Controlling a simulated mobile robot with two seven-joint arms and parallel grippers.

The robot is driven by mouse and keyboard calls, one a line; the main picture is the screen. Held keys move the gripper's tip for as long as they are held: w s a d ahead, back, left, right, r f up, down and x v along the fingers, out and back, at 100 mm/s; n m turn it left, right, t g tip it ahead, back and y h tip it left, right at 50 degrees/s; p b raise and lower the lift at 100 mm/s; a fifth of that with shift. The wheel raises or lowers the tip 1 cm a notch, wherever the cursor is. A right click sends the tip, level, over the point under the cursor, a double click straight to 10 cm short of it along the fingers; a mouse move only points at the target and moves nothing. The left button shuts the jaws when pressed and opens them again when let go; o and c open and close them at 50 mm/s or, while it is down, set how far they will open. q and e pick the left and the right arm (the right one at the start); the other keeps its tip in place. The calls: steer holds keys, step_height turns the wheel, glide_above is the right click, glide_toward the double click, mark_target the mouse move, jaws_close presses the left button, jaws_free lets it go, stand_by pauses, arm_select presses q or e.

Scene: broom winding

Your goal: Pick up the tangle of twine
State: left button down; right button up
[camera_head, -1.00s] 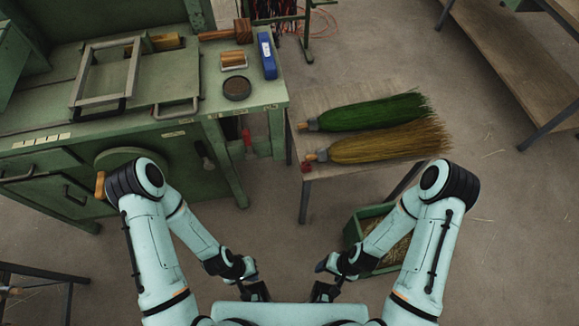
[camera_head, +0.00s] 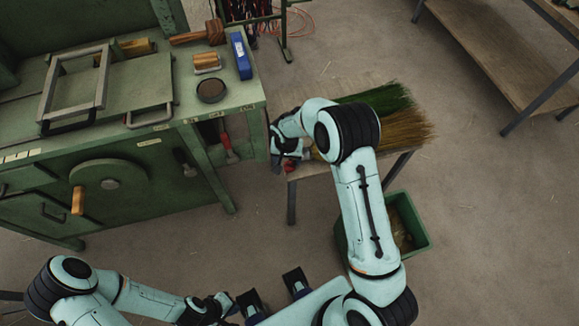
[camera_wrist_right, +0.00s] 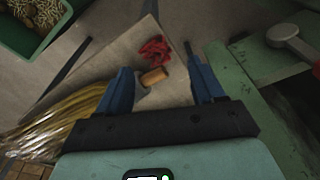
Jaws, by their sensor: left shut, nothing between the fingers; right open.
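The tangle of red twine (camera_wrist_right: 155,50) lies on the small bench (camera_wrist_right: 110,62) in the right wrist view, just past the wooden handle end (camera_wrist_right: 154,77) of a broom. My right gripper (camera_wrist_right: 163,82) is open above the bench, and the handle end and twine show between and beyond its blue fingers. It does not touch the twine. In the head view my right gripper (camera_head: 283,148) reaches over the bench's left end and mostly hides the twine. My left gripper (camera_head: 232,304) is shut and empty, low in front of my body, far from the bench.
A green broom (camera_head: 385,98) and a tan broom (camera_head: 405,130) lie on the bench. The green workbench (camera_head: 160,125) stands close on the left, with tools on top. A green crate (camera_head: 425,235) with straw sits on the floor in front.

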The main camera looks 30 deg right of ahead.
mark_target(290, 165)
steer(key=f, duration=0.4)
steer(key=d+f, duration=0.1)
steer(key=f, duration=0.1)
steer(key=shift+w+f, duration=0.2)
steer(key=shift+f, duration=0.1)
steer(key=c, duration=1.1)
